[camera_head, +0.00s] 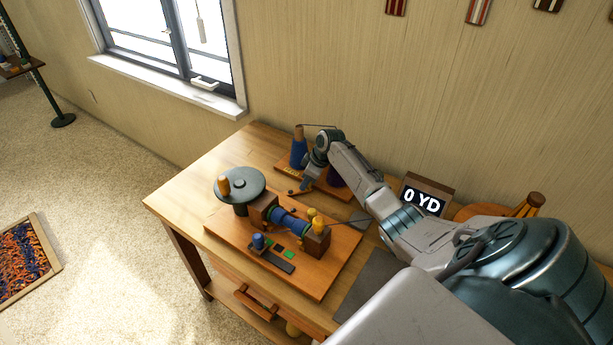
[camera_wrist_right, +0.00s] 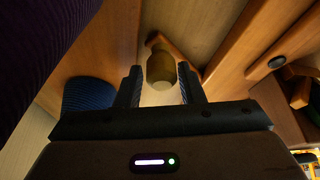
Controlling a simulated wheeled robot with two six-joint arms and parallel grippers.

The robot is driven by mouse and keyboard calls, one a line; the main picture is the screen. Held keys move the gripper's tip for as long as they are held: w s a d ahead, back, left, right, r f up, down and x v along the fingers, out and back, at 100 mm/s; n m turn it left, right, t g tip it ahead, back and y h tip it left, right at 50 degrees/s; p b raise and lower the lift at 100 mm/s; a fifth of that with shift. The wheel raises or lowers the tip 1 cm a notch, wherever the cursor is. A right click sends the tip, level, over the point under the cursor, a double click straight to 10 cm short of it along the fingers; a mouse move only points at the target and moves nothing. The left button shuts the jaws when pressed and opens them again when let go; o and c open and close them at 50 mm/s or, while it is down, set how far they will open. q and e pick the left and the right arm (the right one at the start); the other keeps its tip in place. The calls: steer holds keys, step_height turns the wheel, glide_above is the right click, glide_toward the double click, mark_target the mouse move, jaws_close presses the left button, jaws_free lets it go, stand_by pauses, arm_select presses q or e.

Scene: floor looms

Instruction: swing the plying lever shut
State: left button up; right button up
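My right arm reaches over the workbench. Its gripper (camera_head: 310,184) points down beside a small wooden bar (camera_head: 299,191), which looks like the plying lever, at the front of the spool board. In the right wrist view the gripper (camera_wrist_right: 160,88) is open, its two dark fingers apart. A rounded wooden knob (camera_wrist_right: 160,66) shows between and just beyond the fingertips; I cannot tell whether they touch it. A wooden bar with a dark round pin (camera_wrist_right: 277,62) runs at the upper right of that view. My left gripper is not in view.
A blue yarn cone (camera_head: 298,154) and a dark purple cone (camera_head: 336,177) stand close to the gripper. A winder with a grey round disc (camera_head: 240,184) and blue bobbin (camera_head: 291,222) stands in front. A "0 YD" display (camera_head: 424,201) is right. The bench's left corner is clear.

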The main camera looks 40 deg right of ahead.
steer(key=shift+s, duration=0.1)
steer(key=b+v, duration=0.2)
steer(key=v, duration=0.8)
steer(key=shift+r, duration=0.35)
